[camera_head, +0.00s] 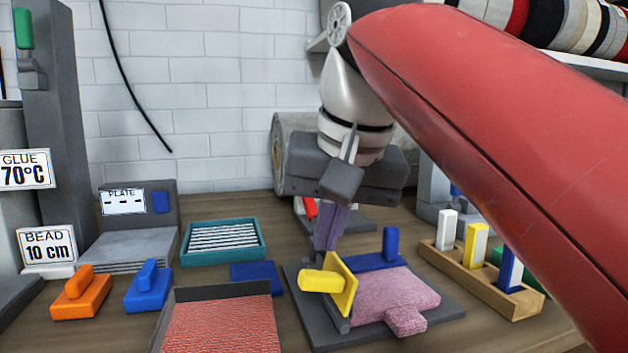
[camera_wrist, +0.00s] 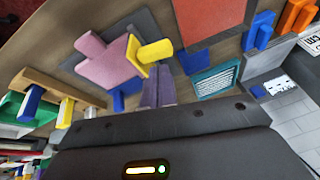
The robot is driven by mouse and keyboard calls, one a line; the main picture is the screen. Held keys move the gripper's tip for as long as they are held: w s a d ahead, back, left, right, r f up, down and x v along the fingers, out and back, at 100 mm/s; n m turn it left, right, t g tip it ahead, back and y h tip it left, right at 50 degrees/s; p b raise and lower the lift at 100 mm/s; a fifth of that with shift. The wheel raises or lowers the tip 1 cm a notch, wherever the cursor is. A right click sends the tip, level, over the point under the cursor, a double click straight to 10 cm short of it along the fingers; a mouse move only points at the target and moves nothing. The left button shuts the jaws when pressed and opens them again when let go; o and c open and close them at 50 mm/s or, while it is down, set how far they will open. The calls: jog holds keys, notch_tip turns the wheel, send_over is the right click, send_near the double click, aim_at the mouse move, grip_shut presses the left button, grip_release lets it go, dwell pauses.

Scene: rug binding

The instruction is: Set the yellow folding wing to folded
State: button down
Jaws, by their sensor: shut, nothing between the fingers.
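The yellow folding wing (camera_head: 343,286) stands on edge at the left side of a pink pad (camera_head: 395,297) on a dark grey base plate (camera_head: 436,309). Its yellow handle (camera_head: 319,281) points left. In the wrist view the yellow wing (camera_wrist: 132,48) also stands up from the pad, handle sticking out sideways. A blue wing (camera_head: 372,262) with an upright handle lies flat along the pad's back edge. My gripper (camera_head: 328,247) is shut and empty, its purple-grey fingers pointing down just behind the yellow wing. The fingers (camera_wrist: 158,104) show in the wrist view; whether they touch anything is unclear.
A wooden rack (camera_head: 474,283) with white, yellow and blue pieces stands right. A red-textured mat in a grey tray (camera_head: 224,291) lies front left. Orange (camera_head: 80,297) and blue (camera_head: 148,291) handled blocks and a teal tray (camera_head: 187,245) stand left. A blue slab (camera_head: 257,274) lies between.

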jog(key=a+v, duration=0.1)
jog(key=v, duration=0.5)
jog(key=shift+s+a+r, duration=0.25)
jog(key=shift+s+a, duration=0.15)
